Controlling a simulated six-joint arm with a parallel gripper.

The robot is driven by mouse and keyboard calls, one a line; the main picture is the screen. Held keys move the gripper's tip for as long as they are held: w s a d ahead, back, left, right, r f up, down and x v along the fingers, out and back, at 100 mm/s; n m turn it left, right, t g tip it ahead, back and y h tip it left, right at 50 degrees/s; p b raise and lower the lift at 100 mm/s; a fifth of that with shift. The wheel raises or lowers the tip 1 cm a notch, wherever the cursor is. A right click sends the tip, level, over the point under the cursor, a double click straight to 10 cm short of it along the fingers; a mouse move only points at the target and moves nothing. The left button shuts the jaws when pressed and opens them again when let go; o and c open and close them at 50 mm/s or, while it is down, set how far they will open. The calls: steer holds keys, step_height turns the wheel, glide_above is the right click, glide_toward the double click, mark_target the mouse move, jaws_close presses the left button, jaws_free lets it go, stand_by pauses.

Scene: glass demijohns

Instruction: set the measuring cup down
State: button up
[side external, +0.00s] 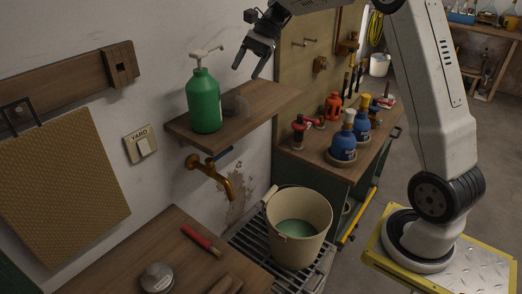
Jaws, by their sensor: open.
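My gripper (249,72) is open and empty, with its fingers pointing down above the wooden wall shelf (260,101). A dim, see-through grey object (236,104) rests on that shelf, just below the gripper and apart from its fingertips. It may be the measuring cup, but it is too faint to make out a handle or markings. It stands close to the right of a green pump bottle (203,102).
A brass tap (212,172) juts from the wall under the shelf. A beige bucket (299,228) with greenish liquid stands on a metal grate. A workbench (335,169) at right carries blue bottles (343,143). A wooden counter (120,262) fills the front left.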

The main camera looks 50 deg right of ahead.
mark_target(246, 100)
steer(key=a+n+h, duration=0.1)
steer(key=n, duration=0.1)
steer(key=s+n+g+h, duration=0.1)
steer(key=shift+a+n+h, duration=0.3)
steer(key=shift+a+n, duration=0.05)
steer(key=shift+n, duration=0.05)
steer(key=shift+s+a+n+h, duration=0.1)
steer(key=shift+a+n+h, duration=0.1)
steer(key=shift+n+h, duration=0.65)
steer(key=n+h, duration=0.1)
steer(key=n, duration=0.2)
steer(key=shift+s+a+r+h, duration=0.1)
steer(key=shift+a+r+h, duration=0.1)
steer(key=shift+r+h, duration=0.2)
steer(key=n+h, duration=0.1)
steer(key=r+n+h, duration=0.1)
steer(key=n, duration=0.1)
steer(key=shift+a, duration=0.1)
steer(key=shift+f+n+h, duration=0.1)
steer(key=shift+n+h, duration=0.15)
steer(key=shift+n, duration=0.2)
steer(key=shift+f, duration=6.2)
jaws_close()
